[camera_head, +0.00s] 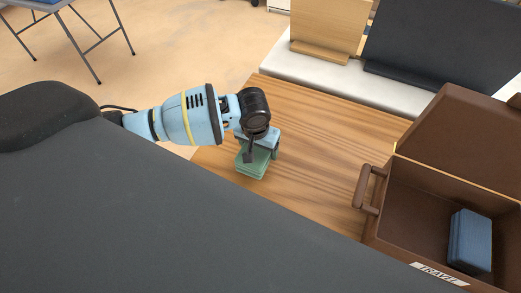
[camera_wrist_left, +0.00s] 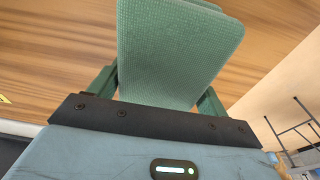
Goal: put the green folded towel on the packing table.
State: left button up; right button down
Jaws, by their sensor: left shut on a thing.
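The green folded towel (camera_head: 253,163) is under my left gripper (camera_head: 257,152) in the head view, over the left part of a wooden table top (camera_head: 310,155). In the left wrist view the towel (camera_wrist_left: 175,50) stands out between the two fingers of my left gripper (camera_wrist_left: 155,85), which is shut on it. The wood grain shows behind the towel. I cannot tell whether the towel touches the wood or is held just above it. My right gripper is in neither view.
An open brown suitcase (camera_head: 375,230) marked TRAVEL stands at the right of the table, with a blue folded cloth (camera_head: 470,241) inside. A white bench (camera_head: 340,78) with upright boards is behind. A folding table (camera_head: 70,25) stands far left. The middle of the wooden top is clear.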

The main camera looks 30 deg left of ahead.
aim_at(259, 152)
pick_arm(q)
jog(key=shift+w+a+f, duration=0.1)
jog(key=shift+w+a, duration=0.1)
jog(key=shift+w, duration=0.35)
notch_tip(259, 152, down, 3)
jog(key=shift+f, duration=0.15)
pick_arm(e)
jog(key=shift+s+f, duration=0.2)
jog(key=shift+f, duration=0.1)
pick_arm(q)
jog(key=o, duration=1.1)
jog(key=shift+f, duration=0.15)
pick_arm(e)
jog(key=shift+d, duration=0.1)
pick_arm(q)
jog(key=r, duration=0.3)
jog(key=s+r+p, duration=0.1)
jog(key=r, duration=0.7)
jog(key=shift+s+d+r, duration=0.1)
jog(key=shift+s, duration=0.2)
jog(key=shift+s+r+p, duration=0.15)
jog(key=shift+r+p, duration=0.15)
jog(key=shift+r, duration=0.2)
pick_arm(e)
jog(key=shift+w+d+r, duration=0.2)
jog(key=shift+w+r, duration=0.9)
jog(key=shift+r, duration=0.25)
